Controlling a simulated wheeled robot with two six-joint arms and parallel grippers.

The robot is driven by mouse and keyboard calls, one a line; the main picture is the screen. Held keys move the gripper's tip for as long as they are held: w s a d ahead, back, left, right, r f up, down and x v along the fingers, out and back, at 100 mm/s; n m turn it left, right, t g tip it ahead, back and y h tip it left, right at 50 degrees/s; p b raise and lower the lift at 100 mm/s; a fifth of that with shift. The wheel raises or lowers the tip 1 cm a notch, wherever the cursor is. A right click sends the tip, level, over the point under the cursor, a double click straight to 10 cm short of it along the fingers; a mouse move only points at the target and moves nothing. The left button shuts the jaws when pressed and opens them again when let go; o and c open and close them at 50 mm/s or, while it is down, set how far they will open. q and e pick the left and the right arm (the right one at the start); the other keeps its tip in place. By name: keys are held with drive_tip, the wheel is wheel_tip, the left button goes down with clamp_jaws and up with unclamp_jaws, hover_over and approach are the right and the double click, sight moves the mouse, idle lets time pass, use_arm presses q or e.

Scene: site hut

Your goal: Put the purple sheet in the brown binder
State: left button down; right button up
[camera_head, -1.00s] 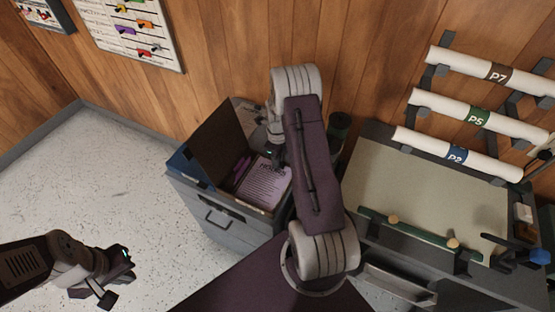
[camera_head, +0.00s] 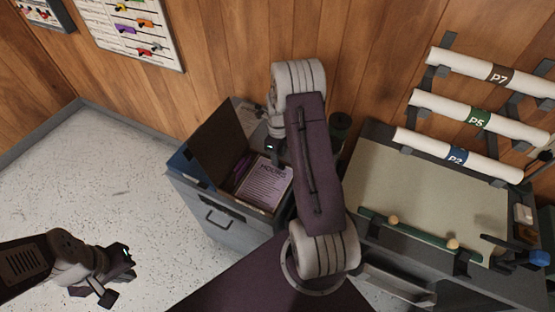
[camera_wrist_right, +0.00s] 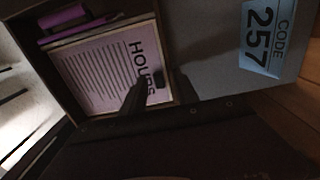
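A pale purple sheet (camera_head: 265,183) headed "HOURS" lies in a dark compartment on top of the grey cabinet. It also shows in the right wrist view (camera_wrist_right: 100,72). A dark brown panel (camera_head: 222,145) stands open at the compartment's left; it looks like the brown binder's cover, but I cannot be sure. My right gripper (camera_head: 275,147) is above the sheet's far, headed end. Its fingers (camera_wrist_right: 158,95) show apart over the heading, with no sheet clearly between them. My left gripper (camera_head: 117,277) is open and empty over the floor at lower left, far from the sheet.
Purple pens (camera_wrist_right: 68,22) lie beside the sheet. A "CODE 257" label (camera_wrist_right: 266,35) is on a grey surface past the heading. The grey cabinet (camera_head: 225,222) adjoins a drawing desk (camera_head: 420,195) at right, with rolled plans (camera_head: 465,112) above. The floor at left is clear.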

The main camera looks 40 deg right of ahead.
wheel_tip(320, 180, up, 10)
drive_tip(key=s+a+n, duration=0.4)
drive_tip(key=a+n, duration=0.2)
drive_tip(key=n, duration=0.4)
drive_tip(key=s+a+r+n, duration=0.1)
drive_tip(key=s+a+n, duration=0.4)
drive_tip(key=n, duration=0.5)
drive_tip(key=s+a+n+t, duration=0.1)
drive_tip(key=s+a+n, duration=0.4)
drive_tip(key=n, duration=0.5)
drive_tip(key=shift+s+a+r, duration=0.2)
drive_tip(key=shift+a+r, duration=0.1)
drive_tip(key=shift+a, duration=0.95)
